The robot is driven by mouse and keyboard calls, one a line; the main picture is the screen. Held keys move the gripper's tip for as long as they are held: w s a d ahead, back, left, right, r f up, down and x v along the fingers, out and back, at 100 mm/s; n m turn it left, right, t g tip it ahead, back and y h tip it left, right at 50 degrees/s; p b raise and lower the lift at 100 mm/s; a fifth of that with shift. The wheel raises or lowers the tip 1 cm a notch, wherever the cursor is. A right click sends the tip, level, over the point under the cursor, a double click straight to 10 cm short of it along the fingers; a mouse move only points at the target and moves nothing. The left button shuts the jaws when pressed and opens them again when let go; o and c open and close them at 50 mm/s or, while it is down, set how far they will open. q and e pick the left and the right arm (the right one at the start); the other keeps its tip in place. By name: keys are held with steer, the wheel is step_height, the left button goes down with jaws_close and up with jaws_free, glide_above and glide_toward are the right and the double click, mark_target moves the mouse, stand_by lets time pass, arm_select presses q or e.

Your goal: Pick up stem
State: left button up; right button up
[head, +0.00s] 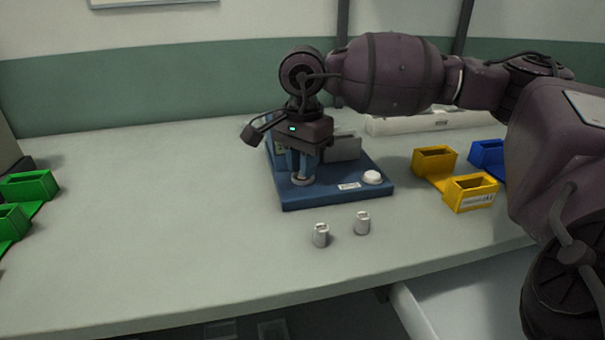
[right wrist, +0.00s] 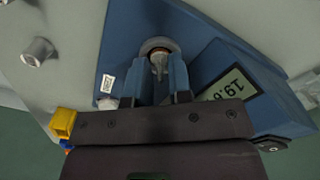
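My right gripper (head: 303,176) points down over the blue device base (head: 335,197) on the table. In the right wrist view its two blue fingers (right wrist: 161,66) stand apart, one on each side of a small metallic piece, probably the stem (right wrist: 159,64). The stem stands in a round seat (right wrist: 158,46) on the base. A gap shows between the fingers, and I see no clear grip on the stem. In the head view the fingers largely hide the stem. My left gripper is out of view.
Two small metal cylinders (head: 321,236) (head: 362,223) stand in front of the base. A white round button (head: 372,177) is on its right corner. Yellow bins (head: 470,193) and a blue bin (head: 487,153) are at right, green bins (head: 28,186) at left. The left-middle table is clear.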

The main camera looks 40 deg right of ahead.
jaws_close()
